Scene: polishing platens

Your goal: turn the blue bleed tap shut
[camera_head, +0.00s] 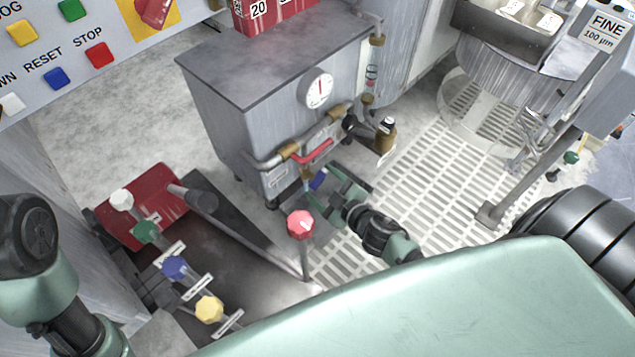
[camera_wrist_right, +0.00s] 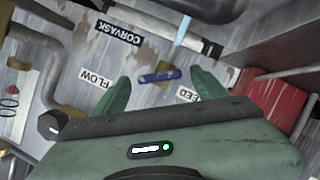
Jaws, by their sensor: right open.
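The blue bleed tap (camera_head: 318,178) is a small blue lever low on the front of the grey cabinet (camera_head: 222,120). In the right wrist view the tap's handle (camera_wrist_right: 160,76) lies nearly level, between and just beyond my fingertips. My right gripper (camera_head: 331,187) is open, with its green fingers at either side of the handle; it shows in the wrist view too (camera_wrist_right: 164,83). I see no clear contact. A label (camera_wrist_right: 188,94) ending in "EED" is partly hidden by a finger. My left arm shows at the left edge, its gripper out of view.
A red lever (camera_head: 312,152) and brass-fitted pipe sit above the tap, under a round gauge (camera_head: 317,90). A red knob on a post (camera_head: 301,225) stands close left of my right gripper. Coloured knobs stand at lower left. Grated floor (camera_head: 430,190) lies open to the right.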

